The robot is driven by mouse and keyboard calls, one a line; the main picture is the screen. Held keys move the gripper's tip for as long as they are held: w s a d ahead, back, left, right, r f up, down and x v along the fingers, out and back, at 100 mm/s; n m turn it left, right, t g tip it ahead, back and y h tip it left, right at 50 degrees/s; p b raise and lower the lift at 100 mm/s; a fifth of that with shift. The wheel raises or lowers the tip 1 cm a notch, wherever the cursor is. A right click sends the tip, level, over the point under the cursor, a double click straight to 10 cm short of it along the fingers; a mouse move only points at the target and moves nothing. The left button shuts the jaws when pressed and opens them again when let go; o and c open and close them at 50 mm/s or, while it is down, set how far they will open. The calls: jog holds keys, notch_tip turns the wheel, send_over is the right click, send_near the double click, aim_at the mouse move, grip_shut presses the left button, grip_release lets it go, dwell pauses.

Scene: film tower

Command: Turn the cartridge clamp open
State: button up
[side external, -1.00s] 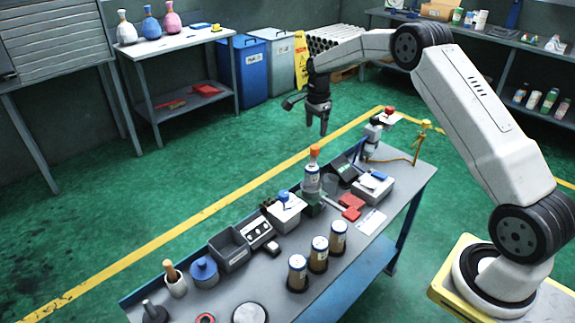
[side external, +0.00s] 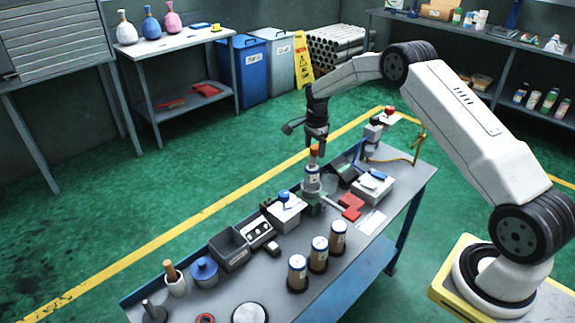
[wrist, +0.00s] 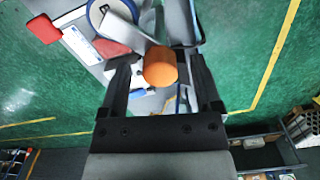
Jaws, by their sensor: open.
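The cartridge (side external: 312,176) is a white cylinder with a blue band and an orange cap (side external: 315,150). It stands upright in a grey-green holder on the bench, with a pale lever (side external: 332,203) low at its side; I take this holder to be the clamp (side external: 313,200). My gripper (side external: 317,140) points down right at the orange cap. In the wrist view, the orange cap (wrist: 160,67) shows between the two dark, spread fingers of my gripper (wrist: 158,62). The fingers look apart from it. How far down beside the cap they reach is hard to tell.
Several banded cylinders (side external: 319,252) stand in front of the clamp. A grey bin (side external: 230,250) and a white box with a blue knob (side external: 285,212) are to its left.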

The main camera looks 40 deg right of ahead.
jog(key=shift+f, duration=0.1)
grip_shut()
jog(key=shift+n, duration=0.5)
jog(key=n, duration=0.4)
jog(key=shift+n, duration=0.3)
jog(key=n, duration=1.1)
jog(key=shift+n, duration=0.4)
jog(key=n, duration=0.5)
jog(key=shift+n, duration=0.4)
